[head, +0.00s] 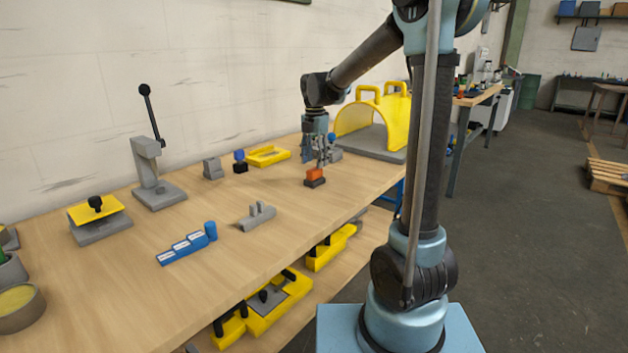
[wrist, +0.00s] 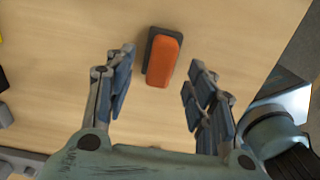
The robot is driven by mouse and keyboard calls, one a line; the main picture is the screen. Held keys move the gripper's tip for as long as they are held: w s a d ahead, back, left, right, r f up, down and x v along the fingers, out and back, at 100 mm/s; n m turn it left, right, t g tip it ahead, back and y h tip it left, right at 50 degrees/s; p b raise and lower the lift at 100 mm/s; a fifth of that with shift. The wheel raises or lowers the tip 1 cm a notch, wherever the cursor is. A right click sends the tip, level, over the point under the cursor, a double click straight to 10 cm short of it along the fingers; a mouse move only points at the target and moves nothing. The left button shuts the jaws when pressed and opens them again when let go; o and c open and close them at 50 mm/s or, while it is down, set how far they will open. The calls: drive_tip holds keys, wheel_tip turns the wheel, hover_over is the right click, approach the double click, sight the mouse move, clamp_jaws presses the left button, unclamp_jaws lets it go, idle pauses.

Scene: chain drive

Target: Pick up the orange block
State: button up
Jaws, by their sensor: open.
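The orange block (head: 315,173) sits on a dark grey base (head: 314,183) on the wooden workbench in the head view. In the wrist view the orange block (wrist: 163,60) lies ahead of my gripper (wrist: 160,82), roughly between the lines of its fingers, with the dark base showing along its left side. My gripper (head: 318,160) is open and empty, above the bench and just behind the block in the head view. I see no contact between the fingers and the block.
A yellow guard (head: 372,112) stands at the bench's back right. A yellow tray (head: 268,156), a blue-topped black piece (head: 240,162) and a grey fixture (head: 257,216) lie to the left. A lever press (head: 158,170) stands farther left. Bare bench surrounds the block.

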sight(315, 168)
drive_tip(key=shift+f, duration=2.2)
clamp_jaws()
